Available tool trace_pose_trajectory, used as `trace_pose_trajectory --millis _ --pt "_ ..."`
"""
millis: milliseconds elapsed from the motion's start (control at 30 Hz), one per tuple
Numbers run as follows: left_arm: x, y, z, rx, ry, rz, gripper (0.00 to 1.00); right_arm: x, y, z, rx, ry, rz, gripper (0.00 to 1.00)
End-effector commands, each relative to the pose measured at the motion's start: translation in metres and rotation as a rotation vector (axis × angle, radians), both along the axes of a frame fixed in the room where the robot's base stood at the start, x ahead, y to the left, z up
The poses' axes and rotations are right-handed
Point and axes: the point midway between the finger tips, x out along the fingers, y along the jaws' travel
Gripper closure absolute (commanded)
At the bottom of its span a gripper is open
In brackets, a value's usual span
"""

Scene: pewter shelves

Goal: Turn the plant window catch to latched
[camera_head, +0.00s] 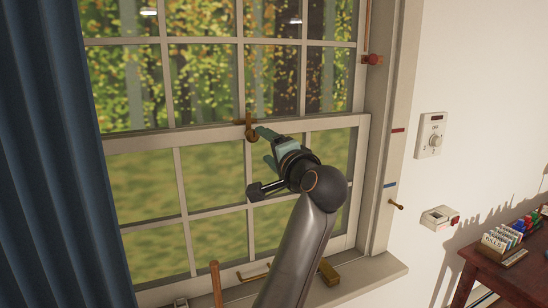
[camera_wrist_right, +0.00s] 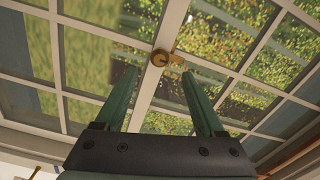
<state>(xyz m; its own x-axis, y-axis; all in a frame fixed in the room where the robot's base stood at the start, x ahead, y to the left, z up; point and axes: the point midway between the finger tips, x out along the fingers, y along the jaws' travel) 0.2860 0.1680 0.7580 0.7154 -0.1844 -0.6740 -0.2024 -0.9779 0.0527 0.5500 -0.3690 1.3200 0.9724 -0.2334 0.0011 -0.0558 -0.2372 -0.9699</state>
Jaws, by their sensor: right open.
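The brass window catch (camera_head: 250,131) sits on the meeting rail of the sash window, at the middle of the head view. A short brass piece extends to its left there, and a narrow part stands upright. In the right wrist view the catch (camera_wrist_right: 160,57) shows a round body with a short arm pointing right. My right gripper (camera_head: 264,146) has green fingers and is just right of and below the catch. In the wrist view the open, empty fingers (camera_wrist_right: 158,76) point toward the catch, which appears beyond and between their tips; contact is not visible. My left gripper is out of view.
A blue curtain (camera_head: 50,150) hangs at the left. The sill (camera_head: 375,272) carries a brass item (camera_head: 328,273) and a wooden handle (camera_head: 216,284). A wall dial (camera_head: 431,135) and a dark red table (camera_head: 510,268) are at the right.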

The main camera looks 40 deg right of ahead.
Motion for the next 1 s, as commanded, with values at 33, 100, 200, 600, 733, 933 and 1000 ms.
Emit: trace_pose_trajectory --millis 33,100,200,600,733,933,1000 --pt "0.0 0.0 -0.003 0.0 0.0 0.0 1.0 -0.008 0.002 -0.001 -0.001 -0.002 -0.001 0.29" --pt "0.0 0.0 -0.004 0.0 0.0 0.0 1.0 -0.018 0.004 -0.001 0.0 -0.001 -0.002 0.29" --pt "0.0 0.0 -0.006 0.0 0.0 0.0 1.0 -0.028 0.006 -0.001 0.0 0.0 -0.002 0.29" --pt "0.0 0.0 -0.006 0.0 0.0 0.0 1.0 -0.035 0.008 0.0 0.0 0.002 0.0 0.29" --pt "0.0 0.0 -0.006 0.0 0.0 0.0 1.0 -0.035 0.008 0.0 0.0 0.002 0.0 0.29" --pt "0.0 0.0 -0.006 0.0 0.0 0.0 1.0 -0.035 0.008 0.0 0.0 0.001 0.0 0.29" --pt "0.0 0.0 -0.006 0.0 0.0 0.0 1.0 -0.035 0.008 0.0 0.0 0.001 0.0 0.29"
